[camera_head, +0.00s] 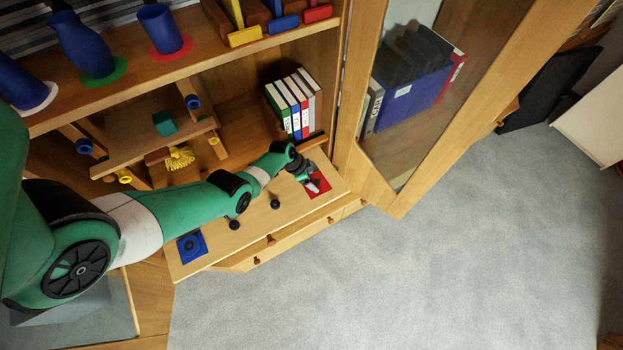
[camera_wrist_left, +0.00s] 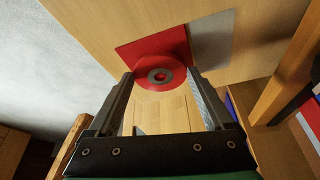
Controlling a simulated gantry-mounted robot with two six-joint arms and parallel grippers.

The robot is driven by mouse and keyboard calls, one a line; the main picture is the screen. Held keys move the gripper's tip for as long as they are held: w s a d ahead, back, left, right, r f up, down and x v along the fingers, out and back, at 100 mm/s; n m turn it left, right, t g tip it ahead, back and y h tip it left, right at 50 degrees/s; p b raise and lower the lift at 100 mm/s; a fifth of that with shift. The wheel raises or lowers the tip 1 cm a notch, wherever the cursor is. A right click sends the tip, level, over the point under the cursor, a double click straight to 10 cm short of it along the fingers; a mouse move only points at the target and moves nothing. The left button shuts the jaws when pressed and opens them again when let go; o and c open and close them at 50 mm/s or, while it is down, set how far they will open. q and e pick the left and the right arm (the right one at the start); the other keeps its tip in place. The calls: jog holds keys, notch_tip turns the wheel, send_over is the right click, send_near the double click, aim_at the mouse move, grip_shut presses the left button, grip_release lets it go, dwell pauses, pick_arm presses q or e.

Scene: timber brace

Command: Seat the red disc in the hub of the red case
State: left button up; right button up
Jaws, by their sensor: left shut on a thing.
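The red case (camera_head: 321,187) lies flat on the wooden desk board (camera_head: 250,232), near its right end. In the left wrist view the case (camera_wrist_left: 150,46) is a red square with a grey panel (camera_wrist_left: 211,40) on its right. My left gripper (camera_head: 312,186) is over the case. In the wrist view the gripper (camera_wrist_left: 160,77) is shut on the red disc (camera_wrist_left: 146,67), with a finger on each side of it. The disc has a grey ring centre and overlaps the case's near edge. The hub is hidden. My right gripper is not in view.
A blue case (camera_head: 192,246) lies at the board's left end. Two dark knobs (camera_head: 275,204) are between the cases. Binders (camera_head: 294,103) stand behind the board. An open glass door (camera_head: 405,110) stands to the right. Blue vases (camera_head: 82,42) are on the upper shelf.

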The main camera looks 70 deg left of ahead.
pick_arm(q)
jog(key=shift+f, duration=0.2)
dwell(0.4)
jog(key=o, duration=1.1)
jog(key=p+v, duration=1.1)
jog(key=p, duration=0.1)
jog(key=shift+r+p, duration=0.35)
